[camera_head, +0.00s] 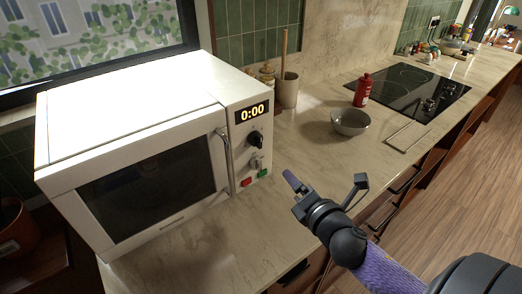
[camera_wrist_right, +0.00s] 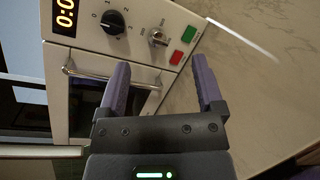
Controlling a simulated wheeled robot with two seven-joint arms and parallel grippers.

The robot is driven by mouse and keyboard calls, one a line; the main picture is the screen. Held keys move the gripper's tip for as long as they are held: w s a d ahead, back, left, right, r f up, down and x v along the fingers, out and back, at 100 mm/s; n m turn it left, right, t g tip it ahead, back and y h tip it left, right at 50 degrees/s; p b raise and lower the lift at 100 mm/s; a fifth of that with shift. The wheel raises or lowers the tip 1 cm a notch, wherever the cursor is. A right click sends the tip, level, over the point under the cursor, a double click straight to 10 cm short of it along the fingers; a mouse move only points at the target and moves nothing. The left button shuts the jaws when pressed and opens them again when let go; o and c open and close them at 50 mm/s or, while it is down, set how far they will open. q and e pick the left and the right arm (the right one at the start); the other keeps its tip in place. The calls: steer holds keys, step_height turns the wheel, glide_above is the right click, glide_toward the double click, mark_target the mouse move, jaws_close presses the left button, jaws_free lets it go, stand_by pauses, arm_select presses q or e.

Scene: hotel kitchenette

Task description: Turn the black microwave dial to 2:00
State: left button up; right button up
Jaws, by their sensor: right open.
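The white microwave (camera_head: 125,115) stands on the counter at the left with its door shut. Its display (camera_head: 252,113) reads 0:00. The black dial (camera_head: 254,139) sits below the display on the control panel; it also shows at the top of the right wrist view (camera_wrist_right: 113,22), with printed numbers around it. My right gripper (camera_head: 325,182) is open and empty, to the right of the panel and apart from the dial. In the right wrist view its fingers (camera_wrist_right: 161,65) are spread below the dial. My left gripper is not in view.
A silver knob (camera_wrist_right: 158,38), a green button (camera_wrist_right: 189,34) and a red button (camera_wrist_right: 176,57) sit near the dial. The microwave door has a bar handle (camera_wrist_right: 110,78). A metal bowl (camera_head: 350,122), red bottle (camera_head: 362,90) and utensil pot (camera_head: 287,90) stand farther back on the counter.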

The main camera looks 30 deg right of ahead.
mark_target(257, 140)
steer(key=w+r+n+t+y, duration=0.1)
steer(key=w+r+n+y, duration=0.1)
steer(key=w+n, duration=0.4)
steer(key=w+a+r+n+y, duration=0.1)
steer(key=w+r+n+y, duration=0.1)
steer(key=w+n, duration=0.4)
steer(key=shift+a+n+t+y, duration=0.2)
steer(key=shift+n+t+y, duration=0.2)
steer(key=shift+y, duration=0.4)
jaws_close()
